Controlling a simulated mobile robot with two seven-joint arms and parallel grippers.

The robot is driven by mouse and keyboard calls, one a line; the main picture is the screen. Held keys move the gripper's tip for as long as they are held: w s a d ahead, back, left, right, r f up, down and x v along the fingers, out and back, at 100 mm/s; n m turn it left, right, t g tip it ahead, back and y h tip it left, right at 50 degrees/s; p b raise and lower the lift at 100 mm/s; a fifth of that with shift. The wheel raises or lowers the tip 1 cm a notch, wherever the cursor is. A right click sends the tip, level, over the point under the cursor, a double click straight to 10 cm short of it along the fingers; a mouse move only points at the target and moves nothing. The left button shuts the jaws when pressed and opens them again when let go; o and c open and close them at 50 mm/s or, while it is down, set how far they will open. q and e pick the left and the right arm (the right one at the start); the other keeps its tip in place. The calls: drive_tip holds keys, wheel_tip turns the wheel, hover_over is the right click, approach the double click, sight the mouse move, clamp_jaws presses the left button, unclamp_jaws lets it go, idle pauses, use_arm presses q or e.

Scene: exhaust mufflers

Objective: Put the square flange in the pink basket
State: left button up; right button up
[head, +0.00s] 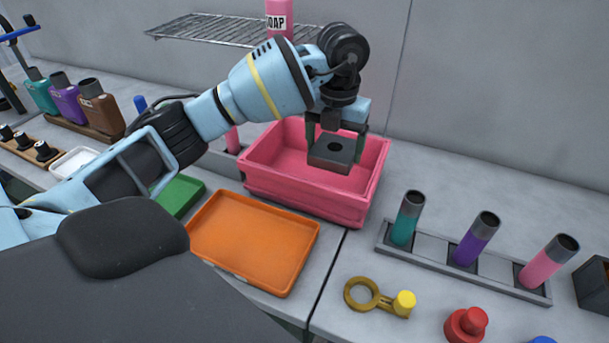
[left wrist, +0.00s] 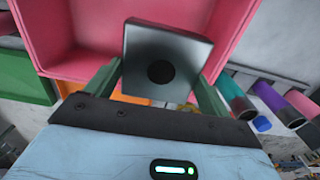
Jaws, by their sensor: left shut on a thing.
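The square flange (head: 333,155) is a dark grey square plate with a round hole in its middle. My left gripper (head: 337,140) is shut on it and holds it above the pink basket (head: 300,195), over the opening towards its right side. In the left wrist view the flange (left wrist: 165,62) sits between the two fingers of my left gripper (left wrist: 155,85), with the pink basket (left wrist: 75,45) behind it. The basket's visible inside is empty; part of it is hidden by my arm and the flange. My right gripper does not show.
An orange tray (head: 255,240) lies in front of the basket, with a green tray (head: 178,195) to its left. A grey rack (head: 460,262) with three coloured tubes stands at the right.

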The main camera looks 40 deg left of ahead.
use_arm(q)
wheel_tip(320, 180, down, 10)
drive_tip(key=shift+w+f, duration=0.1)
drive_tip(key=shift+f, duration=0.1)
drive_tip(key=a, duration=0.3)
drive_tip(key=shift+s+a+r, duration=0.2)
drive_tip(key=shift+s+a, duration=0.05)
drive_tip(key=shift+s, duration=0.1)
drive_tip(key=shift+s+a, duration=0.1)
drive_tip(key=shift+a, duration=0.3)
drive_tip(key=a, duration=0.1)
drive_tip(key=a+p, duration=0.1)
drive_tip(key=a, duration=0.1)
drive_tip(key=shift+s+a, duration=0.1)
drive_tip(key=shift+s, duration=0.3)
drive_tip(key=shift+s+a+f, duration=0.1)
drive_tip(key=shift+a+f, duration=0.1)
drive_tip(key=shift+a, duration=0.05)
drive_tip(key=shift+f, duration=0.4)
drive_tip(key=shift+d, duration=0.1)
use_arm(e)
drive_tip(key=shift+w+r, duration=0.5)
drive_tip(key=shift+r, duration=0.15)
use_arm(q)
drive_tip(key=shift+f, duration=0.15)
